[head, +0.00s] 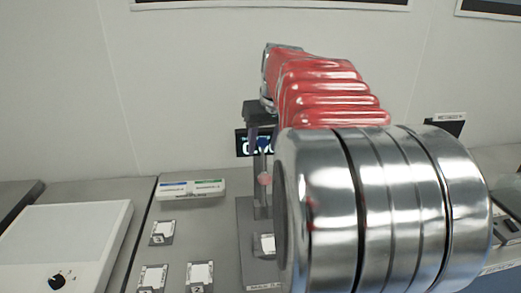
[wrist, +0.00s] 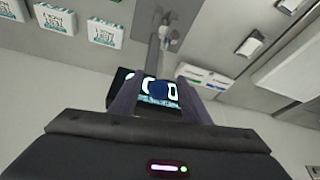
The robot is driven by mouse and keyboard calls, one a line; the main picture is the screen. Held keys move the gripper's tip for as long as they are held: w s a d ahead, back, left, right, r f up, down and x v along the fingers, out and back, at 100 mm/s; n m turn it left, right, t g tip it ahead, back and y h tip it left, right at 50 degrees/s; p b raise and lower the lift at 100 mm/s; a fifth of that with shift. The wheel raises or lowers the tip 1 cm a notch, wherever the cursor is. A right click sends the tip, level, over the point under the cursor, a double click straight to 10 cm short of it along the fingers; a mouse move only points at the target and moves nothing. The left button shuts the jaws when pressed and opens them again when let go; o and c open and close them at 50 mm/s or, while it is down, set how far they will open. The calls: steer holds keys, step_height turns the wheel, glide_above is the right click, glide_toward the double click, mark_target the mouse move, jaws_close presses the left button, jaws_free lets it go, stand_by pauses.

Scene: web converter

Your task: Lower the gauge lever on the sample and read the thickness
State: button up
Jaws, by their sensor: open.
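The thickness gauge stands at the middle of the bench, partly hidden behind my arm. Its lit display (head: 243,143) shows large pale digits, only partly visible. It also shows in the wrist view (wrist: 157,88), upside down, and the reading is not legible. A pinkish knob (head: 264,180), perhaps the lever's end, is by the gauge post below the display. A pale sample square (head: 266,244) lies at the gauge's foot, partly covered by my arm. My gripper (wrist: 158,82) is open and empty, its two dark fingers on either side of the display in that view.
Several numbered sample tiles (head: 162,232) lie on the bench left of the gauge. A white holder with green and blue labels (head: 190,187) is behind them. A white box with a black knob (head: 65,240) stands at far left. White-green packs (wrist: 55,18) show in the wrist view.

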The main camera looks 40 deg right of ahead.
steer(key=shift+x, duration=1.25)
steer(key=shift+c, duration=0.3)
jaws_close()
steer(key=shift+a+r, duration=0.1)
